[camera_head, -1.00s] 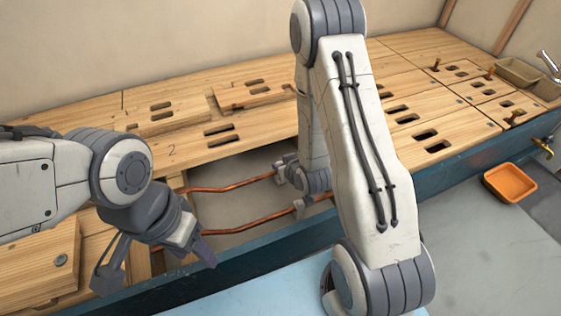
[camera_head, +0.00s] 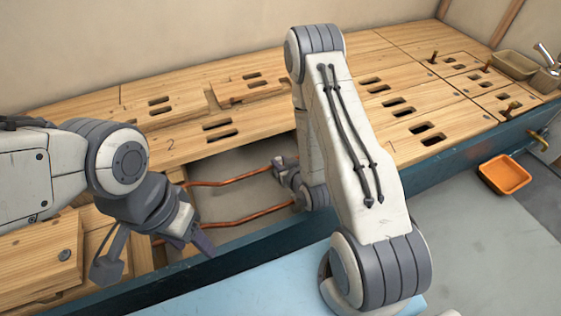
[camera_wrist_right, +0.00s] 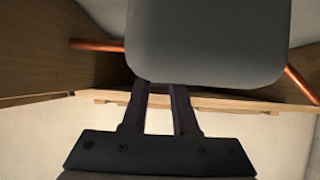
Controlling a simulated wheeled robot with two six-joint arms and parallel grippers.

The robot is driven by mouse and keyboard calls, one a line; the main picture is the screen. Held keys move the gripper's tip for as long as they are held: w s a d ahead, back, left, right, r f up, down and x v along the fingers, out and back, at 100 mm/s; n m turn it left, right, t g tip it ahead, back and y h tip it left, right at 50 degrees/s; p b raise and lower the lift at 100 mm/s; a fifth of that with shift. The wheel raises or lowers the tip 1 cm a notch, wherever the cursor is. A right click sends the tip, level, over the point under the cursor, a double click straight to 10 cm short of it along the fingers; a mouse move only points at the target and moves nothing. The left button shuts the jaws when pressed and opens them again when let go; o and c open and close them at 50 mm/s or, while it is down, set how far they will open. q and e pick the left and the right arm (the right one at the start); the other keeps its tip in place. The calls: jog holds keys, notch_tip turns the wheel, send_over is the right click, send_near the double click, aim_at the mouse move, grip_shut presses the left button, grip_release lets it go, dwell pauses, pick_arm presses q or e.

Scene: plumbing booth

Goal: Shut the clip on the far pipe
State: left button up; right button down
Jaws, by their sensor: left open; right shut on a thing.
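The far copper pipe (camera_head: 232,181) runs across the recess in the wooden bench, with the near copper pipe (camera_head: 245,216) in front of it. My right gripper (camera_head: 280,168) is at the right part of the far pipe. In the right wrist view its two dark fingers (camera_wrist_right: 161,108) stand close together, shut with a narrow gap. A grey rounded block (camera_wrist_right: 207,42) covers their tips. The clip itself cannot be made out; it is hidden at the fingertips. Copper pipe shows on both sides of the block. My left gripper (camera_head: 157,258) is open and empty, at the bench's front left.
A blue front rail (camera_head: 270,239) runs along the bench. Slotted wooden boards (camera_head: 215,131) lie around the recess. An orange tray (camera_head: 505,175) sits at the right, and tan bins (camera_head: 515,66) stand at the back right. My right arm hides the recess's right part.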

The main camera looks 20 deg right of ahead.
jog(key=c, duration=0.7)
grip_release()
jog(key=shift+s+d+f, duration=0.1)
jog(key=shift+s+f, duration=0.05)
jog(key=shift+s, duration=0.05)
jog(key=shift+w, duration=0.1)
jog(key=shift+r+p, duration=0.35)
jog(key=shift+r, duration=0.05)
jog(key=shift+s+d+r+p, duration=1.35)
jog(key=shift+r+p, duration=0.35)
jog(key=shift+p, duration=0.85)
jog(key=shift+s+d+r+p, duration=1.2)
jog(key=shift+s+r+p, duration=0.5)
jog(key=shift+p, duration=0.8)
jog(key=shift+s+d+r+p, duration=1.3)
jog(key=shift+r+p, duration=0.45)
jog(key=shift+p, duration=0.8)
